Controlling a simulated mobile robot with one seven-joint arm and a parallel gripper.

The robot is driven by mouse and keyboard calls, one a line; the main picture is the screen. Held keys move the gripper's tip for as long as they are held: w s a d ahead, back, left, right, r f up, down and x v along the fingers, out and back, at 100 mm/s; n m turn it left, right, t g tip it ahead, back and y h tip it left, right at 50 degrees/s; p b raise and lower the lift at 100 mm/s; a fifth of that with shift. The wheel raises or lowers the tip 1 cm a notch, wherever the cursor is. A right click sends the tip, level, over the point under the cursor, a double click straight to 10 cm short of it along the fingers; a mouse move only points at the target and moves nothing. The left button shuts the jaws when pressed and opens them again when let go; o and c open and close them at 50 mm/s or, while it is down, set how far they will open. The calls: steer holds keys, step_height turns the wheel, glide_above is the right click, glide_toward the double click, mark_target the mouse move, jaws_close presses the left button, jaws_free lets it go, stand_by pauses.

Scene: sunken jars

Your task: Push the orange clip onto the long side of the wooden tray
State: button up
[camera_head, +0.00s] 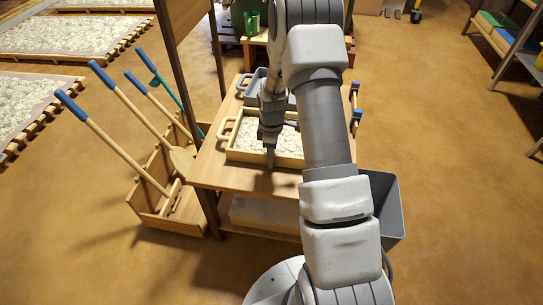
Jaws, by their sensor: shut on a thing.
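The wooden tray (246,157) stands on the wooden table, filled with pale, lumpy material, with a loop handle at its left end. My gripper (269,162) points down at the tray's near long side. Its tip is in front of or over that wall; I cannot tell whether it touches. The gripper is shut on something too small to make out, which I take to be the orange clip. No orange clip shows anywhere else. My arm hides the tray's right end.
A grey tray (258,76) stands behind on the table (213,166). A wooden box (155,214) with blue-handled tools stands on the floor at left. A grey bin (385,190) is at right. Bare table lies in front of the wooden tray.

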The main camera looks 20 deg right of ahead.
steer(key=o, duration=0.8)
steer(key=shift+o, duration=0.2)
steer(key=shift+r, duration=0.1)
step_height(320, 180, up, 17)
steer(key=p, duration=0.6)
steer(key=shift+r, duration=0.15)
